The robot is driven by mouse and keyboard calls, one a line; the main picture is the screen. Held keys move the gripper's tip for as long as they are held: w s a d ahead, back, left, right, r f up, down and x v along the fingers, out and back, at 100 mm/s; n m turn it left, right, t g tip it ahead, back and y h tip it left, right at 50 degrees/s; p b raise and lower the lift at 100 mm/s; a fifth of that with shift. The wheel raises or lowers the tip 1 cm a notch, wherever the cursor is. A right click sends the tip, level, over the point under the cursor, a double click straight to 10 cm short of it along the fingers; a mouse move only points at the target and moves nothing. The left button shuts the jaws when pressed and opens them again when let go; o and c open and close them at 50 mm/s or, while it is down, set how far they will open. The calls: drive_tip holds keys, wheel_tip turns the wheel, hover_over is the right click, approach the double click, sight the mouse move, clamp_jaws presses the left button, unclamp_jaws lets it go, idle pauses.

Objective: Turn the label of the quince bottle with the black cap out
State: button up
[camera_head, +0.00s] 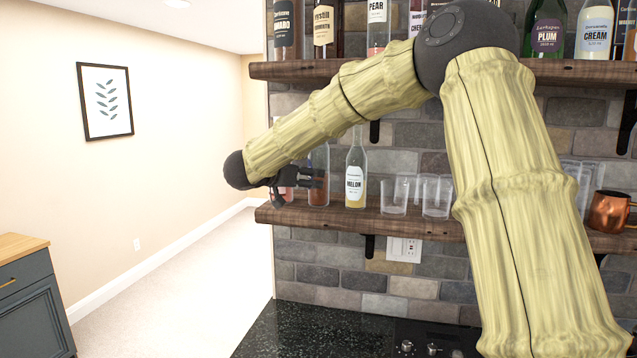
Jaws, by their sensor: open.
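No label reading quince can be made out, and no black cap shows clearly. My gripper (312,179) is at the left end of the lower shelf (345,218), with its open fingers pointing right. A tall bottle with amber-brown contents (319,192) stands upright at the fingers; its upper part is partly covered by them and I see no readable label on it. I cannot tell whether they touch it. A reddish bottle (285,192) is mostly hidden behind the gripper. I cannot tell which of these is the quince bottle.
A melon bottle (355,170) stands right of the amber one, then clear glasses (394,196) and a copper mug (608,211). The upper shelf (300,70) holds several bottles, including pear (377,22), plum (547,30) and cream (594,30). A dark counter (310,335) lies below.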

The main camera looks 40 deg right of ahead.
drive_tip(key=shift+x, duration=0.85)
drive_tip(key=shift+w+d, duration=0.1)
drive_tip(key=shift+d, duration=0.25)
drive_tip(key=shift+p+x, duration=1.15)
drive_tip(key=shift+x, duration=1.4)
drive_tip(key=shift+a, duration=0.1)
drive_tip(key=shift+f, duration=0.1)
drive_tip(key=c, duration=0.9)
drive_tip(key=n+t+y, duration=0.2)
drive_tip(key=n+t, duration=0.1)
drive_tip(key=t, duration=0.1)
drive_tip(key=shift+c, duration=0.2)
drive_tip(key=shift+n+t+y, duration=1.4)
drive_tip(key=shift+n, duration=0.3)
